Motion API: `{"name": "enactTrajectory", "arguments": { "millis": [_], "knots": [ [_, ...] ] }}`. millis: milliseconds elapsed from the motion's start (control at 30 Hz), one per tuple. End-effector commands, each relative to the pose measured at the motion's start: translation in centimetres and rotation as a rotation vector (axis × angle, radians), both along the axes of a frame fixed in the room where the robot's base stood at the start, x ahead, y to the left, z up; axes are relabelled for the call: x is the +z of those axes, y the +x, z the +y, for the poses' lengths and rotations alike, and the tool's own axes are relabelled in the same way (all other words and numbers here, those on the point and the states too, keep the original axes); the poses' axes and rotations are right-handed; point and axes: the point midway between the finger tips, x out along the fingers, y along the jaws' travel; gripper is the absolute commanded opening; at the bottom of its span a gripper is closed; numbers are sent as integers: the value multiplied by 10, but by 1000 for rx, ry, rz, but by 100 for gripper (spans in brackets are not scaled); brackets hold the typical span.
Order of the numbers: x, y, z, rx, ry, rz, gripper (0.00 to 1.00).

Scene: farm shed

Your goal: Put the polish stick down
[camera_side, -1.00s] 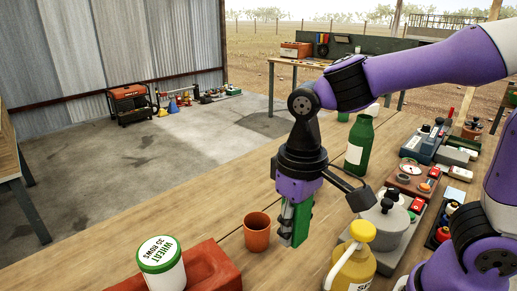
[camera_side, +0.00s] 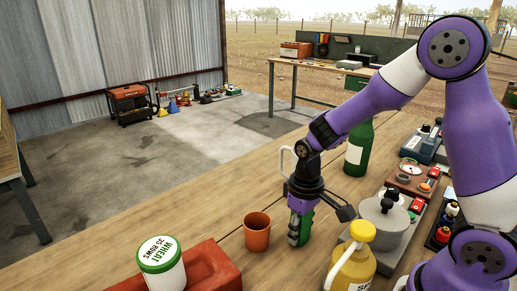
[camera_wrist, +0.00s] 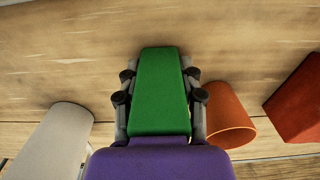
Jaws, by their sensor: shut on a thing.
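The polish stick appears as a green block. My gripper (camera_side: 300,232) is shut on the polish stick (camera_wrist: 160,92) and points down, just above or at the wooden table. I cannot tell whether the stick's lower end touches the wood. In the side view the fingers partly hide the stick. In the wrist view its broad green face fills the space between the fingers.
An orange cup (camera_side: 257,232) stands close left of my gripper. A white mug (camera_wrist: 52,142) stands behind it.

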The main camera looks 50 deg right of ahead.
Motion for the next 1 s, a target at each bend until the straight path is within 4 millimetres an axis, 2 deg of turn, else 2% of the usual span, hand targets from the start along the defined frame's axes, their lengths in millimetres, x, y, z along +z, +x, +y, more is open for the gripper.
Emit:
{"name": "enactTrajectory", "arguments": {
  "millis": [333, 367, 400, 800, 867, 1000],
  "knots": [
    [-3, 0, 0, 0, 0, 0, 0],
    [-3, 0, 0, 0, 0, 0, 53],
    [-3, 0, 0, 0, 0, 0, 72],
    [-1, 0, 0, 0, 0, -1, 72],
    [3, 1, 0, 0, 0, -3, 72],
    [27, 1, 0, 0, 0, -7, 72]
  ]
}}
